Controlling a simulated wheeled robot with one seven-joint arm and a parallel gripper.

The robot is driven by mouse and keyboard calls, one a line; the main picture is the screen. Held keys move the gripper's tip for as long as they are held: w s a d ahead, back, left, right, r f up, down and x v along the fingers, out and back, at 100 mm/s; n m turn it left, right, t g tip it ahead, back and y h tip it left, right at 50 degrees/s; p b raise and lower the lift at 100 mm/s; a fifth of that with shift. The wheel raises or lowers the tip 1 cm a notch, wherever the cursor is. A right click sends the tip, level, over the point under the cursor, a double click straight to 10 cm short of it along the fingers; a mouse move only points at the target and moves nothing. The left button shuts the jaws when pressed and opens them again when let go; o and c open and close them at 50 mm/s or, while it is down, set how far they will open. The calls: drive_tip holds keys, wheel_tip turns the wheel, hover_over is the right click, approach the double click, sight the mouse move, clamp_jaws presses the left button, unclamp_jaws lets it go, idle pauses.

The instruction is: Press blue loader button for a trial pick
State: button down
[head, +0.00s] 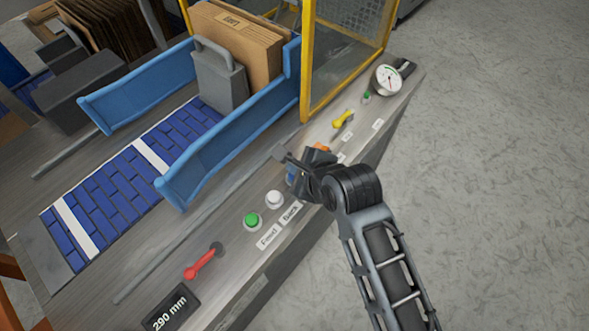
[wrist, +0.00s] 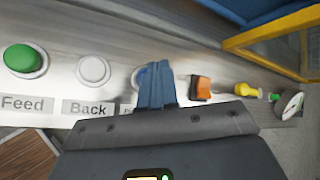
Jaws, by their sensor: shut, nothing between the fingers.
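The blue button (wrist: 141,76) sits in a pale ring on the metal panel, mostly hidden behind my fingers in the wrist view. A bit of its blue side also shows in the head view (head: 291,175), below my gripper. My gripper (wrist: 156,66) is shut and empty, its fingertips over the blue button's right part in the wrist view. In the head view my gripper (head: 283,155) is over the panel's edge strip by the button. I cannot tell whether the fingertips touch the button. The label under it is mostly covered.
A white button (wrist: 93,70) labelled Back and a green button (wrist: 22,59) labelled Feed lie left. An orange switch (wrist: 201,87) is close on the right, then a yellow knob (head: 343,118) and a gauge (head: 388,79). A red lever (head: 203,262) and blue guide rail (head: 230,145) are nearby.

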wheel_tip(320, 180, up, 5)
drive_tip(key=p, duration=0.5)
idle(0.3)
